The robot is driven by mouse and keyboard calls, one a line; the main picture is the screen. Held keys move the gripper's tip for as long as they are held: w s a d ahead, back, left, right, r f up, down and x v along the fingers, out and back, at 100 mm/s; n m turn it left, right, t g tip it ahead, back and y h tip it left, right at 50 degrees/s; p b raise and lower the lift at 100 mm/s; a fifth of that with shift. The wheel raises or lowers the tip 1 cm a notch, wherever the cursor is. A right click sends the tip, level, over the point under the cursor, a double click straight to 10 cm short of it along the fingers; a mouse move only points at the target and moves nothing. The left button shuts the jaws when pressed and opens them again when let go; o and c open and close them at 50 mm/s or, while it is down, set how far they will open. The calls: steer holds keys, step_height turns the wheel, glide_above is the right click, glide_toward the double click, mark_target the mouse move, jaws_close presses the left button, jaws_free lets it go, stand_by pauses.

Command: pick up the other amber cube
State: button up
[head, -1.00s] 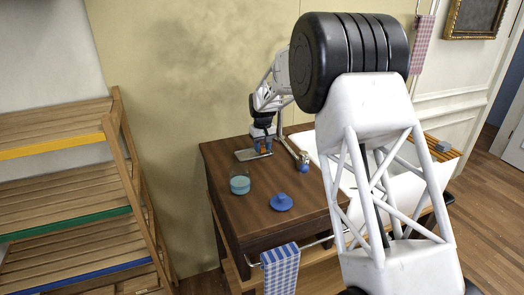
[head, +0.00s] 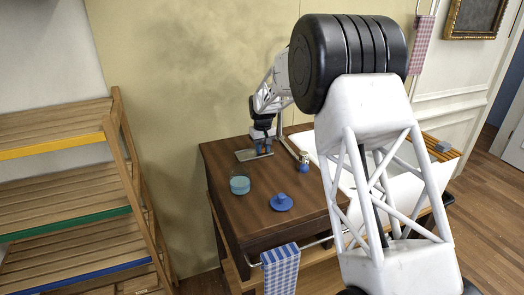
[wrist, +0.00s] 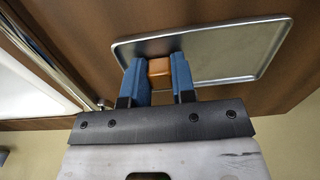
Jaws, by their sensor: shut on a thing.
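One amber cube (wrist: 159,71) shows in the wrist view between the two blue fingers of my gripper (wrist: 161,78). The fingers are shut on its sides. In the head view my gripper (head: 264,147) points down at the back of the dark wooden tabletop, and the cube is a small orange patch between the fingers. A flat metal tray (wrist: 235,48) lies under and beyond the cube in the wrist view, and the tray also shows in the head view (head: 245,155). I cannot tell whether the cube touches the tray. I see no second amber cube clearly.
A glass with teal contents (head: 240,185) and a blue knobbed lid (head: 281,202) stand nearer on the tabletop (head: 245,215). A metal piece with a blue ball (head: 303,166) is right of the gripper. A checked cloth (head: 281,272) hangs in front. Wooden shelves (head: 65,190) stand left.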

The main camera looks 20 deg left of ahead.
steer(key=shift+r, duration=0.1)
steer(key=shift+r, duration=0.75)
steer(key=shift+s+d+r, duration=0.1)
steer(key=shift+s+r, duration=0.1)
steer(key=shift+r, duration=0.3)
steer(key=shift+s+d+r, duration=0.1)
steer(key=shift+s+r, duration=0.05)
steer(key=shift+r, duration=0.3)
steer(key=s+d, duration=0.2)
steer(key=s, duration=0.2)
steer(key=s+d+r, duration=0.1)
steer(key=s+d, duration=0.2)
steer(key=s, duration=0.1)
steer(key=s+d, duration=0.3)
steer(key=s, duration=0.1)
steer(key=shift+s+d+r, duration=0.15)
steer(key=shift+s+r, duration=0.05)
steer(key=shift+s, duration=0.15)
